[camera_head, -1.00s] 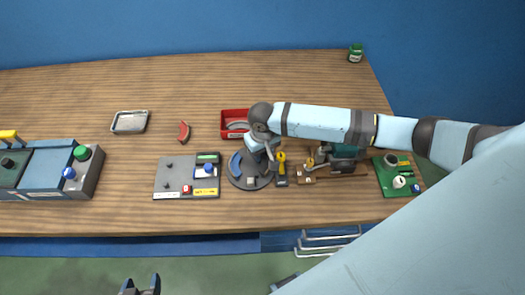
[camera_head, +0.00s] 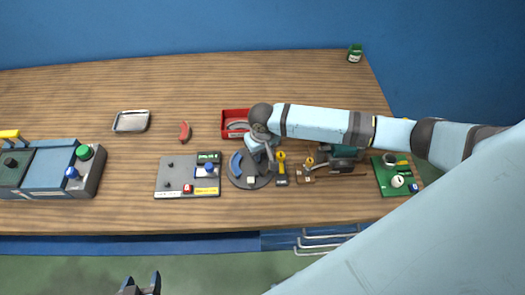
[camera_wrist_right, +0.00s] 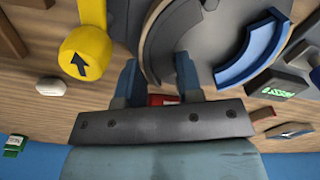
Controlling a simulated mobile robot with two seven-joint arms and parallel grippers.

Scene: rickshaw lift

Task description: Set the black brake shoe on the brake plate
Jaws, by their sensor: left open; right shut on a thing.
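The brake plate (camera_head: 262,182) is a dark grey disc on the bench, with a blue curved shoe (camera_head: 235,164) along its left side. In the right wrist view the plate (camera_wrist_right: 205,35) fills the upper middle and the blue shoe (camera_wrist_right: 255,45) is at right. My right gripper (camera_wrist_right: 158,72) is over the plate's edge, its fingers closed around a dark curved piece (camera_wrist_right: 156,38), seemingly the black brake shoe. That piece lies at the plate's rim; whether it is seated is unclear. My left gripper (camera_head: 140,284) is open and empty at the bottom, away from the bench.
A red tray (camera_head: 225,131) stands behind the plate. A red curved piece (camera_head: 184,131) and a metal tray (camera_head: 131,122) lie further left.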

